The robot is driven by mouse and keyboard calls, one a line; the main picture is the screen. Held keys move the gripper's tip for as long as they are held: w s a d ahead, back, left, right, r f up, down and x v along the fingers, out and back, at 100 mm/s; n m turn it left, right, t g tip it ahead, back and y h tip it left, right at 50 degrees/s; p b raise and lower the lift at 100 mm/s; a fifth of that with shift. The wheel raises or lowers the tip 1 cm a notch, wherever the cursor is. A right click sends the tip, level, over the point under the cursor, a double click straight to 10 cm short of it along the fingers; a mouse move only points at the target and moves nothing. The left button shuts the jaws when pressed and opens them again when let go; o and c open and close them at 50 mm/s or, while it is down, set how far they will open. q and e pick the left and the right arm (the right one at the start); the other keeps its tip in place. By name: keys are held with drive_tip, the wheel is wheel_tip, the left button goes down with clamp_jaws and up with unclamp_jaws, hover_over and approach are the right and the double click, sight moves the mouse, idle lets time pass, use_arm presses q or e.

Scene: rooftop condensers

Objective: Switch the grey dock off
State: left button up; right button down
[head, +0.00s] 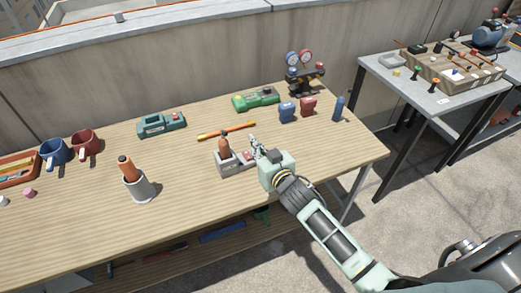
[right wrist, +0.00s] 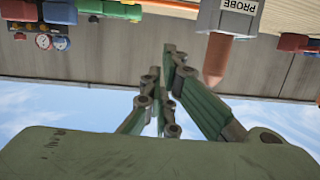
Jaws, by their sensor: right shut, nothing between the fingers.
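The grey dock (head: 230,167) sits on the wooden table, left of my right gripper. A brown-orange probe (head: 223,147) stands upright in it, and a red part (head: 247,155) shows on its right end, close to my gripper. My right gripper (head: 254,142) is shut and empty just above and beside that end; I cannot tell whether it touches. The upside-down right wrist view shows my fingers (right wrist: 164,75) beside a brown probe (right wrist: 216,60) and a grey block marked PROBE (right wrist: 226,14). The dock's switch state cannot be read. My left gripper is not in view.
A grey cup (head: 140,188) with an orange-handled tool stands at left front. An orange stick (head: 226,131), green devices (head: 256,98), blue (head: 287,112) and red (head: 308,107) blocks and a gauge set (head: 303,75) lie behind. Bare tabletop lies left of the dock.

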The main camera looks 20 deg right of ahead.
drive_tip(key=v, duration=0.3)
drive_tip(key=shift+r, duration=0.3)
drive_tip(key=s+f+g, duration=0.3)
drive_tip(key=s+g, duration=0.1)
drive_tip(key=s, duration=0.6)
drive_tip(key=s+f+g+h, duration=0.15)
drive_tip(key=s+g, duration=0.25)
drive_tip(key=s, duration=0.7)
drive_tip(key=s+f+g, duration=0.3)
drive_tip(key=s+g, duration=0.1)
drive_tip(key=s, duration=0.6)
wheel_tip(320, 180, down, 26)
drive_tip(key=s+n+g, duration=0.1)
drive_tip(key=s+g, duration=0.1)
drive_tip(key=s+d+f, duration=0.2)
drive_tip(key=s+f, duration=1.5)
drive_tip(key=shift+s+g, duration=0.35)
drive_tip(key=shift+g, duration=0.05)
